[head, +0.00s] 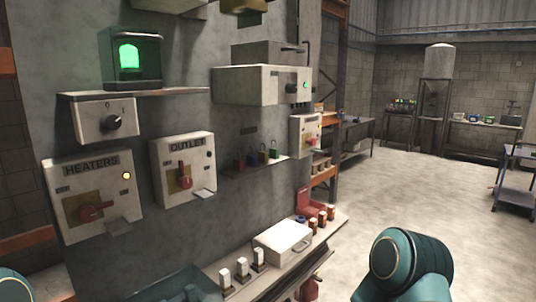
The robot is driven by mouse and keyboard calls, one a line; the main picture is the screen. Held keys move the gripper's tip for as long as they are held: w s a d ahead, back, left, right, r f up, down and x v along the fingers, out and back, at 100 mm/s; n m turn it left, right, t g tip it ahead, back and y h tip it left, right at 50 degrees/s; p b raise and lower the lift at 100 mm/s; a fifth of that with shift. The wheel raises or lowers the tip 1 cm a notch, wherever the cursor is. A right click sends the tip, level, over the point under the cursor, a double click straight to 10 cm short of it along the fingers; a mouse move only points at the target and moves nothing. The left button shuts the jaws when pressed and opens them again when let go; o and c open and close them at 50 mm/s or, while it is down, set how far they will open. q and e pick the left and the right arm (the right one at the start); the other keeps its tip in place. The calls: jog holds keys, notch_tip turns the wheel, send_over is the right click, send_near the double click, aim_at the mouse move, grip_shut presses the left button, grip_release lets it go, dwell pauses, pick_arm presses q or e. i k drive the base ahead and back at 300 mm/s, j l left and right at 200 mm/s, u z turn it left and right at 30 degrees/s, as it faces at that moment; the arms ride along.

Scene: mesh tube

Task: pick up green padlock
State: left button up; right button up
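Neither of my grippers shows. Only teal parts of my arms are visible, at the lower left corner and at the lower right, both well apart from the padlocks.
The HEATERS box (93,194) and OUTLET box (183,168) project from the wall left of the shelf. A grey box (262,85) juts out above it. Open floor (430,190) lies to the right.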

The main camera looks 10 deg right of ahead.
aim_at(274, 152)
jog(key=i+l, duration=0.15)
jog(key=l, duration=0.15)
jog(key=i+l, duration=0.1)
jog(key=l, duration=0.25)
jog(key=i+l+u, duration=0.1)
jog(key=l, duration=0.2)
jog(key=i+l+u, duration=0.4)
jog(key=l, duration=1.2)
jog(key=i+l+u, duration=0.4)
jog(key=l, duration=1.25)
jog(key=l+u, duration=0.4)
jog(key=l, duration=1.3)
